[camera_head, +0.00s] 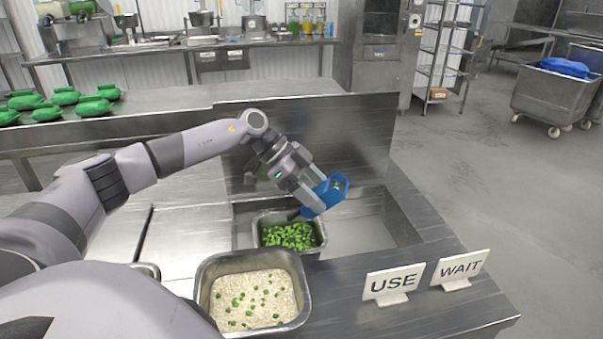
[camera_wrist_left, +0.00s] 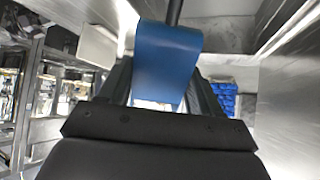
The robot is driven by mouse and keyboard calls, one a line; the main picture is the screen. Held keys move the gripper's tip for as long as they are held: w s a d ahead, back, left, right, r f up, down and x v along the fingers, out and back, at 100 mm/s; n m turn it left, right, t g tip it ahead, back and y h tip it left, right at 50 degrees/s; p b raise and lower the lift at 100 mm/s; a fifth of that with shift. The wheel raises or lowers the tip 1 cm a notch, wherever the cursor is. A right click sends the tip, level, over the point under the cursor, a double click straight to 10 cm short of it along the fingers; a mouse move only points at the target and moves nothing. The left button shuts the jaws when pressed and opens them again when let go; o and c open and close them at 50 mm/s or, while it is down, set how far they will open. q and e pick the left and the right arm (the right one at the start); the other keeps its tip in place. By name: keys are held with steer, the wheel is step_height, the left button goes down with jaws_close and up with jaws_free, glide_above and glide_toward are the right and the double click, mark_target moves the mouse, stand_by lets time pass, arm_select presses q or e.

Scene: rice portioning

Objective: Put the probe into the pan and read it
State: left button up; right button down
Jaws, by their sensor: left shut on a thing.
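My left gripper (camera_head: 310,188) is shut on a blue probe (camera_head: 322,197), held tilted over the sunken well. The probe's blue body and a dark rod (camera_wrist_left: 175,12) also show between the fingers in the left wrist view. A steel pan of green pieces (camera_head: 323,241) stands in the well, just below and left of the probe. A dark end near the pan's back edge is small; I cannot tell whether it touches the contents. A second steel pan (camera_head: 303,300) with pale rice and scattered green bits stands nearer. No reading is legible. My right gripper is out of view.
A USE sign (camera_head: 393,282) and a WAIT sign (camera_head: 460,268) stand on the right counter. The well (camera_head: 370,235) has bare floor right of the green pan. A steel upright panel (camera_head: 350,130) stands behind it. Green bags (camera_head: 45,113) lie at the back left.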

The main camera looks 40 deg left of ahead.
arm_select(q)
steer(key=a+r+n+t+y, duration=0.1)
steer(key=a+n+t+y, duration=0.1)
steer(key=a+n+t, duration=0.25)
steer(key=shift+g, duration=0.35)
steer(key=shift+w+f, duration=0.1)
steer(key=shift+f, duration=5.7)
step_height(320, 180, up, 12)
stand_by(1.0)
